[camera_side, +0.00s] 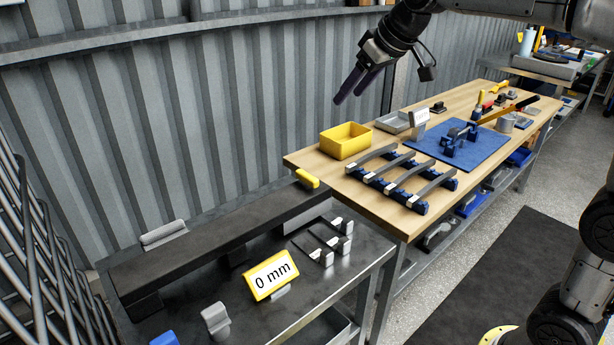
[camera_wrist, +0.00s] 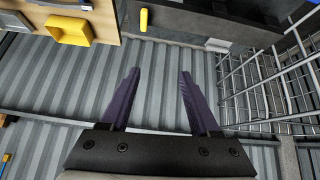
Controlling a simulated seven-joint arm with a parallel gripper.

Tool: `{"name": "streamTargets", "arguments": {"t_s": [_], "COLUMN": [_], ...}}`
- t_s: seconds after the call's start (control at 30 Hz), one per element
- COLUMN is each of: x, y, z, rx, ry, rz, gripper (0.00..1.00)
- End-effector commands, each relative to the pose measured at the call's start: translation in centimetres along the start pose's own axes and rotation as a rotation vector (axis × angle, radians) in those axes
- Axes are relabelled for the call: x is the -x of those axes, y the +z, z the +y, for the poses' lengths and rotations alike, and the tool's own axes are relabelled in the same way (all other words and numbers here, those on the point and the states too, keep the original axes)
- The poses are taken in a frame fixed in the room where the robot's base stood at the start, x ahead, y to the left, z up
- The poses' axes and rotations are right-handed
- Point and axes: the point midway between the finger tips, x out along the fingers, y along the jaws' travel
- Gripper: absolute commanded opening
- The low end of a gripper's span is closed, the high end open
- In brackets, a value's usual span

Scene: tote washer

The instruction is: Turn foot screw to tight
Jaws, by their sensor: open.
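My gripper (camera_side: 349,97) is high in front of the grey corrugated wall, above the far end of the steel bench. Its two purple fingers are apart and empty; the wrist view also shows the open gripper (camera_wrist: 160,72). A grey wing-shaped knob (camera_side: 216,320) stands at the front of the steel bench, far below and left of my gripper. It may be the foot screw, but I cannot tell for sure. A long dark beam (camera_side: 210,240) lies along the bench. A yellow-framed sign (camera_side: 271,276) reads "0 mm".
A yellow piece (camera_side: 307,179) sits at the beam's far end. Small metal brackets (camera_side: 325,242) lie beside the beam. A wooden bench (camera_side: 310,160) adjoins, with a yellow bin (camera_side: 346,140), curved bars on blue holders (camera_side: 400,180) and a blue mat (camera_side: 480,150). A wire rack (camera_side: 45,250) stands left.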

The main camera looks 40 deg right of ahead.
Motion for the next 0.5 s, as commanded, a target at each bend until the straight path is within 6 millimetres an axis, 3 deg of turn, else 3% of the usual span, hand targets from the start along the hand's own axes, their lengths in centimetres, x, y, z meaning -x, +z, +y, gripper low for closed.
{"name": "streamTargets", "arguments": {"t_s": [0.1,0.23,0.37,0.5], "x": [-5.1,-11.1,-17.1,-22.3], "y": [-2.7,-4.3,-4.3,-2.8], "z": [1.5,3.1,4.7,5.8], "rx": [-0.009,-0.022,-0.042,-0.060], "ry": [0.001,0.001,-0.001,-0.004], "rz": [-0.030,-0.068,-0.117,-0.177], "gripper": [0.62,0.62,0.62,0.62]}}
